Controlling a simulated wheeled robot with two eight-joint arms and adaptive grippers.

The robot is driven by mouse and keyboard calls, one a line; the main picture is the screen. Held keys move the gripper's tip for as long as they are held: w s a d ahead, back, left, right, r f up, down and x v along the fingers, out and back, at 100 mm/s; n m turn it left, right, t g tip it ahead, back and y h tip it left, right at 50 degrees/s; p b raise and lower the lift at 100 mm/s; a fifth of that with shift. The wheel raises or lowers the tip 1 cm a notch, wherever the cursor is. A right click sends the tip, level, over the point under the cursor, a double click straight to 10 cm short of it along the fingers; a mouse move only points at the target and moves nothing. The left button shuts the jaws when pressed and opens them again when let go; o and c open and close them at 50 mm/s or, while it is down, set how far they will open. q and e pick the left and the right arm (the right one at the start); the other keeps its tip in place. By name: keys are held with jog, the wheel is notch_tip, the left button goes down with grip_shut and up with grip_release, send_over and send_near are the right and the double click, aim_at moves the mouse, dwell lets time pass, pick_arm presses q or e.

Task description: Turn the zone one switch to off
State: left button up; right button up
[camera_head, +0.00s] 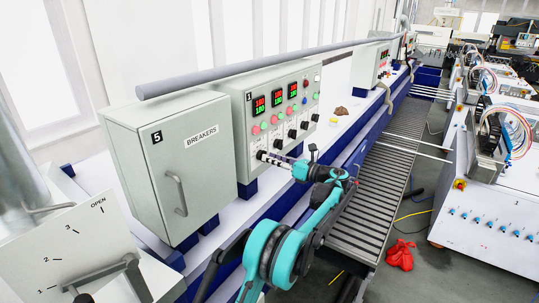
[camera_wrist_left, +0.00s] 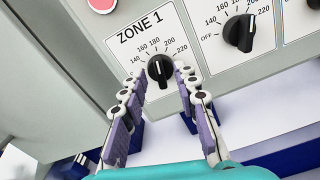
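The zone one switch (camera_wrist_left: 160,70) is a black rotary knob on a white plate marked ZONE 1 in the left wrist view. Its pointer is turned up, near 160 to 180. Its OFF label does not show; a finger covers that side of the scale. My left gripper (camera_wrist_left: 161,78) is open, with one finger on each side of the knob. I cannot tell whether the fingers touch it. In the head view my left gripper (camera_head: 273,160) reaches the lower front of the grey control panel (camera_head: 241,117). My right gripper is not in view.
A second knob (camera_wrist_left: 239,32) with its own OFF scale sits just right of zone one. A red button (camera_wrist_left: 102,4) is above. In the head view, a grey breakers cabinet (camera_head: 200,165) stands left of the panel and a roller conveyor (camera_head: 375,190) runs to the right.

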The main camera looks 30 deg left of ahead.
pick_arm(q)
jog(key=shift+a, duration=0.7)
grip_shut()
